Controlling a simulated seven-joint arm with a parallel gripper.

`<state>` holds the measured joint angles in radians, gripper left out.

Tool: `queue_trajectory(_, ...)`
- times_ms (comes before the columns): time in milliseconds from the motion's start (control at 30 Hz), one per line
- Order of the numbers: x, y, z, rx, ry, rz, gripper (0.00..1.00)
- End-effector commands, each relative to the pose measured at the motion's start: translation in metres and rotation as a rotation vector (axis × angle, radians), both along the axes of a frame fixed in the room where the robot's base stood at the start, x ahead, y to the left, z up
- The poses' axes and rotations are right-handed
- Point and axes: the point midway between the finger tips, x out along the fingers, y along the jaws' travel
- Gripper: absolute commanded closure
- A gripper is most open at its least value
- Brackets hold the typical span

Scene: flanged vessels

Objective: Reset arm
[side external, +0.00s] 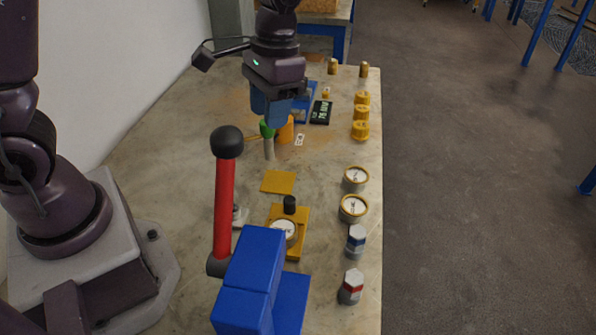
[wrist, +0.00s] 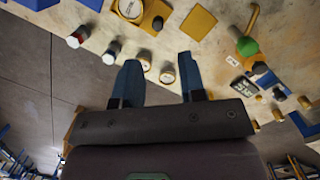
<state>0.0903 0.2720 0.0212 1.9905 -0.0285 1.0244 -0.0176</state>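My gripper (side external: 278,118) hangs over the far half of the table in the side external view. Its blue fingers are close to a green-topped pale post (side external: 268,140); I cannot tell whether they touch. In the wrist view my gripper (wrist: 158,68) has its two blue fingers spread wide apart, with nothing held between them. Two round white-faced gauges show past the fingers, one a gauge (wrist: 167,76) between them. The green knob (wrist: 247,46) is to the right of the fingers in that view.
A red lever with a black ball (side external: 224,195) rises beside a blue block (side external: 250,275) at the front. A yellow fixture (side external: 297,245), yellow plate (side external: 278,182), gauges (side external: 355,179), hexagonal pieces (side external: 352,286), yellow caps (side external: 361,130) and a dark display (side external: 321,112) stand on the table. Floor lies right.

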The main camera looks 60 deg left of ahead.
Motion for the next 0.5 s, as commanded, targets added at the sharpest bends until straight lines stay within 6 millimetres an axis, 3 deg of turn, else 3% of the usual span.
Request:
queue_trajectory(33, -0.012, 0.003, 0.017, -0.003, -0.052, 0.001, 0.62)
queue_trajectory(200, -0.052, 0.012, 0.055, -0.006, -0.213, 0.002, 0.62)
queue_trajectory(500, -0.117, 0.023, 0.094, -0.002, -0.49, 0.019, 0.62)
